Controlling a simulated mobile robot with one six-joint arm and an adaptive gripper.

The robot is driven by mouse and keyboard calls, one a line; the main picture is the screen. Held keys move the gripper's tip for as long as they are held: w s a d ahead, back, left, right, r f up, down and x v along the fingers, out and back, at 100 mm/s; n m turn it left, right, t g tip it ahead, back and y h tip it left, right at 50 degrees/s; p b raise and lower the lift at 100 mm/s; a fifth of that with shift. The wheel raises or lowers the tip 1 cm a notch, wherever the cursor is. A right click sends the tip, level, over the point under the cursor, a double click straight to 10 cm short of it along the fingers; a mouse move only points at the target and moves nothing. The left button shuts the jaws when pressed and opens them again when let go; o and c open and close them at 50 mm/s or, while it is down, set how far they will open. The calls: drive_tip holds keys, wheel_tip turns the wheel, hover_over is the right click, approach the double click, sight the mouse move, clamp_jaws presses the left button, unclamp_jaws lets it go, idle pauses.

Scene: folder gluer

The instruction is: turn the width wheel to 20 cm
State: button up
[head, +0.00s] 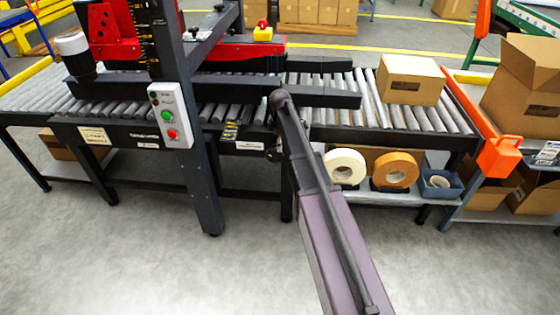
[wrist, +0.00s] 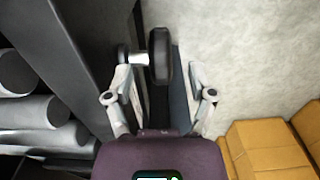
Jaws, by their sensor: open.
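A dark round wheel (wrist: 161,56) on a short silver shaft (wrist: 139,58) shows in the wrist view; it looks like the width wheel. The shaft comes out of a dark machine beam on the left. My gripper (wrist: 162,88) is open, with one finger on each side of the wheel's line. The wheel stands mostly beyond the fingertips, and I see no clear contact. In the head view my arm covers the wheel area.
The roller conveyor (head: 345,88) runs across the head view with a carton (head: 410,80) on it. A dark upright post (head: 190,95) carries a button box (head: 170,115). The floor in front is clear.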

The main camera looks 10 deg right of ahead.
sight(280, 156)
drive_tip(key=shift+f+b, duration=3.05)
drive_tip(key=shift+f, duration=0.3)
clamp_jaws()
